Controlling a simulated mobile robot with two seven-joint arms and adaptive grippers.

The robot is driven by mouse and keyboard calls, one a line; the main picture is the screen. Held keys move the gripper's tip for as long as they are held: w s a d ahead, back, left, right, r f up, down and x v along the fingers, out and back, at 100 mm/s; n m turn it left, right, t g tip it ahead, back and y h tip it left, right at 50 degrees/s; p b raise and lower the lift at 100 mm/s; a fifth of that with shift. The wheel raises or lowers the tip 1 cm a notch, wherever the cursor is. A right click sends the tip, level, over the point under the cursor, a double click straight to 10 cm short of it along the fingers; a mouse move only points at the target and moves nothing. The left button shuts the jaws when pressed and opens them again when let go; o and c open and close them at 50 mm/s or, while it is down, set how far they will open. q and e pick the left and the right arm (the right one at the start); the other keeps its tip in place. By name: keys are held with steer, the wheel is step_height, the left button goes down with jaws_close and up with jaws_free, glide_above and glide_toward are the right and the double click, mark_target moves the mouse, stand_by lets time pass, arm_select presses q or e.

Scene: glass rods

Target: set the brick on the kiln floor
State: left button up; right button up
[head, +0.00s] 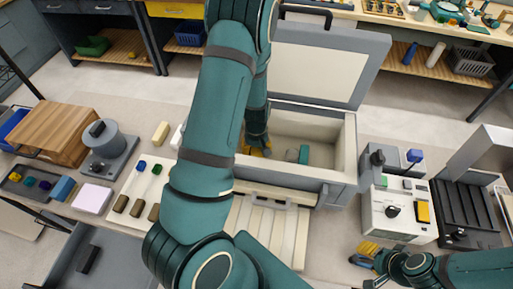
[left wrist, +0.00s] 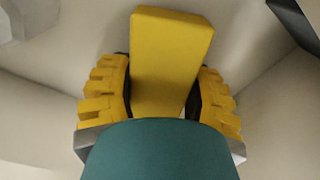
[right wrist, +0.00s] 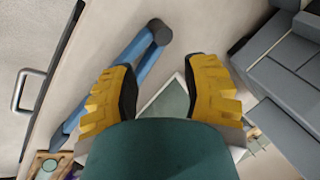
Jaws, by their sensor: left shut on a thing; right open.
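A yellow brick (left wrist: 172,62) is held between the yellow fingers of my left gripper (left wrist: 162,98), its far end sticking out past them. In the head view my left gripper (head: 257,148) is down inside the open kiln (head: 335,165), at the left of the chamber. My arm hides much of it there, and the brick cannot be made out. Whether the brick touches the kiln floor (head: 290,128) cannot be told. My right gripper (head: 364,259) is open and empty at the lower right; its spread fingers also show in the right wrist view (right wrist: 160,88).
The kiln lid (head: 318,72) stands raised behind the chamber. A small teal-grey block (head: 303,154) shows inside the chamber. A cream block (head: 160,132) stands on the table at left, near a grey round device (head: 103,140). A control box (head: 395,212) stands right of the kiln.

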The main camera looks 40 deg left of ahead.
arm_select(q)
steer(key=shift+f+b, duration=0.5)
steer(key=shift+f, duration=0.1)
stand_by(0.3)
steer(key=o, duration=1.4)
step_height(320, 180, up, 12)
steer(key=shift+r, duration=0.1)
